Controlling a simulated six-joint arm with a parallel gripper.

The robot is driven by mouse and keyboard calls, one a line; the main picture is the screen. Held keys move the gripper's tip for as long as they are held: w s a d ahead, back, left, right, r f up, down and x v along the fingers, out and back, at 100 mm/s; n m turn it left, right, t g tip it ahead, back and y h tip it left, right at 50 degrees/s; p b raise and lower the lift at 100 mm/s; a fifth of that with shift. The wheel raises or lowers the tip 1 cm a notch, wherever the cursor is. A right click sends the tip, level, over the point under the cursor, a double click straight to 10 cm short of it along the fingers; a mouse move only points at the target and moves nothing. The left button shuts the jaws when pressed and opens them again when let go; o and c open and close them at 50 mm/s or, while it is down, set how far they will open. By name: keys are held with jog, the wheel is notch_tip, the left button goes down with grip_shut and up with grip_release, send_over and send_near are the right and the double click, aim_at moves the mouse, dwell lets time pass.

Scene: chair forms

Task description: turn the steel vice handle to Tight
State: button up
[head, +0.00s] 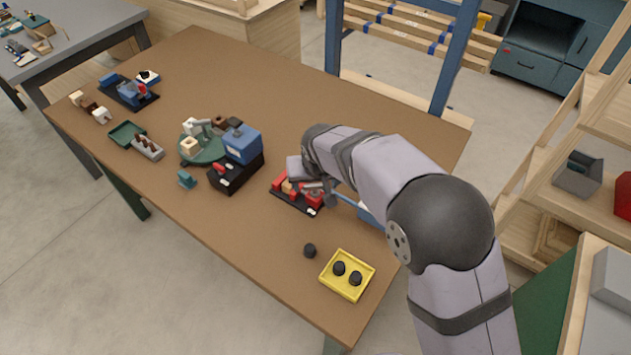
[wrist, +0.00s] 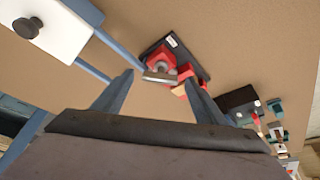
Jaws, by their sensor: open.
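The red vice (head: 283,184) sits on a black base plate (head: 293,204) near the middle right of the table, partly behind my gripper (head: 327,194) in the head view. In the wrist view the red vice (wrist: 164,53) stands on its black base with a small white label (wrist: 171,42). The steel handle (wrist: 160,78) shows as a short grey bar at the vice's near end. My gripper (wrist: 159,77) is open, and the handle appears between its fingertips. I cannot tell whether the fingers touch it. The label's writing is too small to read.
A blue frame with a white panel and black knob (wrist: 28,27) stands close on the left in the wrist view. A black box with a blue block (head: 242,145) is left of the vice. A yellow tray (head: 347,289) holds black knobs; another black knob (head: 309,251) lies beside it.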

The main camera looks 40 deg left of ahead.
jog(key=c, duration=1.1)
jog(key=shift+o, duration=0.2)
jog(key=shift+n+p, duration=0.3)
jog(key=shift+n, duration=0.1)
jog(key=shift+w+d+n+g, duration=0.1)
jog(key=shift+n+g, duration=0.2)
jog(key=shift+n, duration=0.2)
jog(key=shift+w+f+n+g+y, duration=0.1)
jog(key=shift+n+g+y, duration=0.3)
jog(key=shift+n, duration=0.7)
jog(key=n+b, duration=0.1)
jog(key=n+g+b, duration=0.1)
jog(key=n, duration=0.1)
jog(key=shift+w+d+f+y, duration=0.1)
jog(key=shift+w+y, duration=0.05)
jog(key=shift+y, duration=0.15)
jog(key=shift+n+g+b, duration=0.4)
jog(key=shift+n+b, duration=0.35)
jog(key=shift+n, duration=0.45)
